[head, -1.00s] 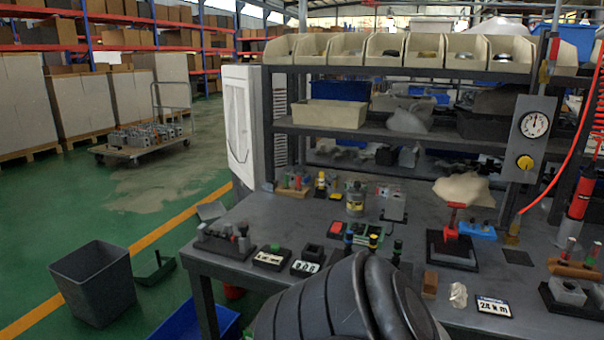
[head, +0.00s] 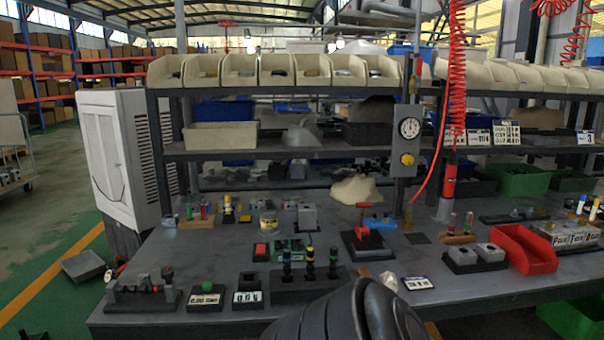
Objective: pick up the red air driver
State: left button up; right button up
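The red air driver (head: 449,182) is an upright red cylinder at the back right of the bench, beside the shelf post. A coiled red hose (head: 457,75) hangs down to its top. Its lower end is grey and sits close to the bench top; I cannot tell if it rests there. Neither of my grippers shows. A dark rounded link of one of my arms covers the bottom middle of the view, well short of the air driver.
A red bin (head: 525,250) and a double grey block (head: 474,258) stand in front and to the right. A red-handled tool (head: 364,235) on a black base stands to the left. A pressure gauge (head: 410,128) is on the shelf post. Shelves (head: 350,150) rise behind.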

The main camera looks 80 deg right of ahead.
aim_at(448, 190)
jog(key=z, duration=2.75)
